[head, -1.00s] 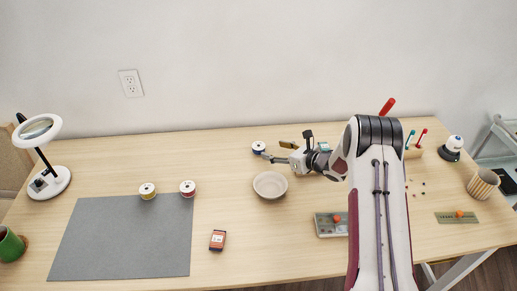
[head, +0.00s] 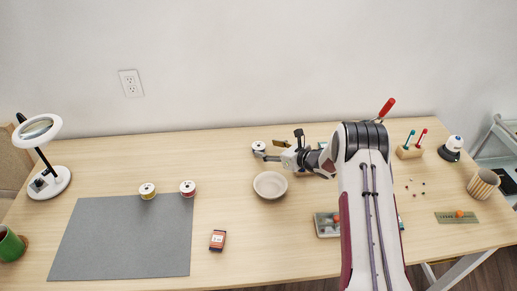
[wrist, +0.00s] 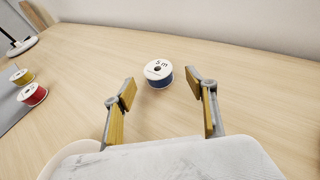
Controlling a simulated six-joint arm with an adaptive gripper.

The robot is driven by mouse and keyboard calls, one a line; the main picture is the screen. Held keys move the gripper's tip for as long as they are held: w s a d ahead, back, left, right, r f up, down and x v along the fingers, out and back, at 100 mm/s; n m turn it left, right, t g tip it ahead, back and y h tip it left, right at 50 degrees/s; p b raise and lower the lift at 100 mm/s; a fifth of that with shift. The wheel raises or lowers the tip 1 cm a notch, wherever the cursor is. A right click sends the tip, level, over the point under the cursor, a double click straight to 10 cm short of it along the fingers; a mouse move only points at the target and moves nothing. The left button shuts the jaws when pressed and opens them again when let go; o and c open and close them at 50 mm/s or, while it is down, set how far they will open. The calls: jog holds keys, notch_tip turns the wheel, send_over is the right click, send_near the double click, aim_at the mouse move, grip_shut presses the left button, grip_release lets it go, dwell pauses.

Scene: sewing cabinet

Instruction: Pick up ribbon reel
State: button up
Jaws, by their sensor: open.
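A ribbon reel (wrist: 158,75) with a white top and blue ribbon lies flat on the table, and it also shows in the head view (head: 258,146). My gripper (wrist: 164,85) is open, with the blue reel just ahead of and between its fingertips, not clasped. Two more reels lie at the mat's upper right: a yellow one (head: 147,191) and a red one (head: 188,188). In the wrist view, the yellow reel (wrist: 22,77) and the red reel (wrist: 33,95) are at the left edge.
A pale bowl (head: 270,185) stands just in front of my gripper. The table left of the blue reel is clear.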

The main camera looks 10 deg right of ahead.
aim_at(261, 148)
jog(key=shift+x, duration=2.1)
jog(key=shift+s+a, duration=0.1)
jog(key=shift+s, duration=0.1)
jog(key=c, duration=1)
